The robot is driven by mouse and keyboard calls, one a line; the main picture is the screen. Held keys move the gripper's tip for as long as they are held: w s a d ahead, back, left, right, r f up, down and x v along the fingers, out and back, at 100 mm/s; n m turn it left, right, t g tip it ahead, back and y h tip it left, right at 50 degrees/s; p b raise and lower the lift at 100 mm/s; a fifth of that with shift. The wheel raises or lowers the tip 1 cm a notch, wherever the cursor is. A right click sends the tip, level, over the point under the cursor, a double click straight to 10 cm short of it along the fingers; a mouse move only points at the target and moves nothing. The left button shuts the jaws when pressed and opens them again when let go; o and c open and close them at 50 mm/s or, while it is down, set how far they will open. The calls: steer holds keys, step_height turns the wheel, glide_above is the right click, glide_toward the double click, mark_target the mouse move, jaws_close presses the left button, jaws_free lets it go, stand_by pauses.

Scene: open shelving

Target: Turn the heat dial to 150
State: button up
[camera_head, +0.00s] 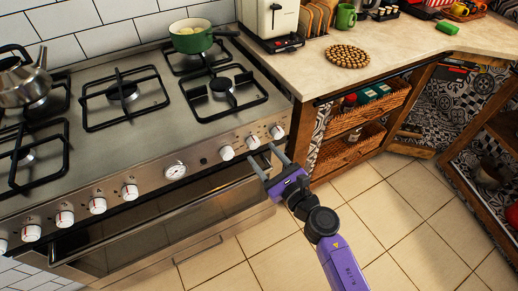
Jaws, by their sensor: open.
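The stove front (205,160) carries a row of white knobs with red marks. Three knobs sit at its right end: a left one (227,153), a middle one (253,142) and a right one (277,132). Several more knobs (97,205) line the left part. A round white gauge (175,171) with a dark pointer sits between the groups. Which one is the heat dial, and its numbers, cannot be read. My purple gripper (261,152) is open and empty, its fingers pointing at the panel near the middle and right knobs. Contact cannot be told.
The oven door handle (160,220) runs below the knobs. A green pot (193,39) and a metal kettle (20,80) stand on the burners. Wooden shelving with baskets (370,105) is right of the stove. The tiled floor (400,220) around my arm is clear.

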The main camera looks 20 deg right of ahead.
mark_target(255, 146)
steer(key=shift+w+a, duration=0.15)
steer(key=shift+w, duration=0.65)
steer(key=shift+w+a, duration=0.15)
steer(key=shift+w, duration=0.6)
steer(key=shift+c, duration=0.3)
jaws_close()
